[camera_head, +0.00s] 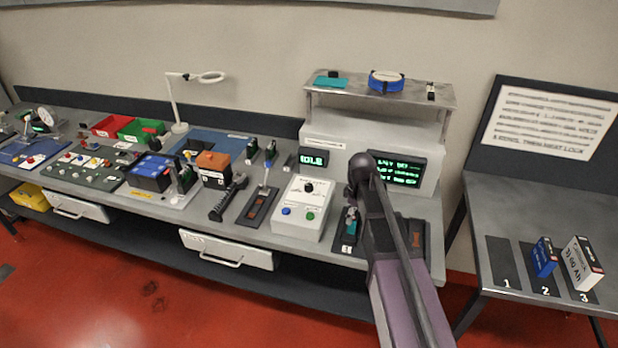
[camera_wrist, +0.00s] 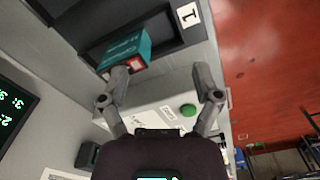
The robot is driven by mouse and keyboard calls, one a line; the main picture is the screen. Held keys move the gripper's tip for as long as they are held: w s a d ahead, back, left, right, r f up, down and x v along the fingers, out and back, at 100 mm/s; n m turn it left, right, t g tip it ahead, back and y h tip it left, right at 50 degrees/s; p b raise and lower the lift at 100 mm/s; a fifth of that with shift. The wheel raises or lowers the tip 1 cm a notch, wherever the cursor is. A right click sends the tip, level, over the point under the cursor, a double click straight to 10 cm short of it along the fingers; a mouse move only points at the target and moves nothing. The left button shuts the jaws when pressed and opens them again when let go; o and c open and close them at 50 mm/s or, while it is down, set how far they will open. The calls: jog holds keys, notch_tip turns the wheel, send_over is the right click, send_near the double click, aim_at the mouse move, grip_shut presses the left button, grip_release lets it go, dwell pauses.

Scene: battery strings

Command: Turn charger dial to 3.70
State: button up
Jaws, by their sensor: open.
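The charger is a white box (camera_head: 302,207) on the bench in the head view, with a black dial (camera_head: 309,187) on its sloped top. Below the dial are a blue button (camera_head: 286,211) and a green button (camera_head: 310,216). In the wrist view the white box (camera_wrist: 160,112) and its green button (camera_wrist: 188,110) show between and behind my fingers; I cannot make out the dial there. My gripper (camera_wrist: 160,77) is open and empty, its fingers spread. In the head view my arm hides the fingers, right of the charger. The dial's set value is unreadable.
A teal pack (camera_wrist: 124,49) lies in a dark slot beside the left finger; I cannot tell whether they touch. A small display (camera_head: 313,158) reads IDLE. A larger screen (camera_head: 398,170) with green text stands behind my arm. A lever panel (camera_head: 262,205) sits left of the charger.

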jog(key=w+a+r+n+p, duration=0.5)
jog(key=w+a+r+n, duration=0.15)
jog(key=w, duration=0.35)
notch_tip(320, 180, up, 3)
jog(key=n+p, duration=0.4)
jog(key=n, duration=0.3)
send_over(309, 185)
jog(key=shift+r, duration=0.1)
jog(key=shift+b, duration=0.35)
notch_tip(309, 185, down, 14)
jog(key=b, duration=1.3)
jog(key=shift+a+r, duration=0.1)
jog(key=shift+c, duration=0.2)
grip_shut()
